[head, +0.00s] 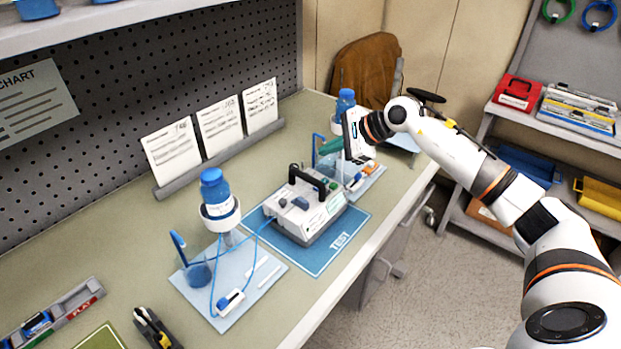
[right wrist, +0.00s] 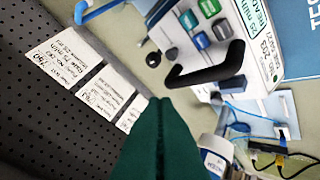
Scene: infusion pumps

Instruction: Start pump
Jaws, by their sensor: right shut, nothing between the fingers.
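The infusion pump (head: 305,213), a pale box with a black carrying handle, stands on the blue TEST mat (head: 335,250). In the right wrist view the pump (right wrist: 242,75) shows several blue and green buttons, a round black knob (right wrist: 170,54) and its black handle (right wrist: 215,72). My right gripper (head: 328,146) is above and behind the pump, apart from it in the head view. Its green fingers also fill the lower middle of the right wrist view (right wrist: 160,112), pressed together and empty. My left gripper is out of view.
A blue bottle (head: 212,187) in a holder stands left of the pump on a pale plate (head: 255,285), with blue tubing. Another blue bottle (head: 345,98) stands behind. Written cards (head: 220,125) line the pegboard. A black and yellow tool (head: 155,328) lies at the front left.

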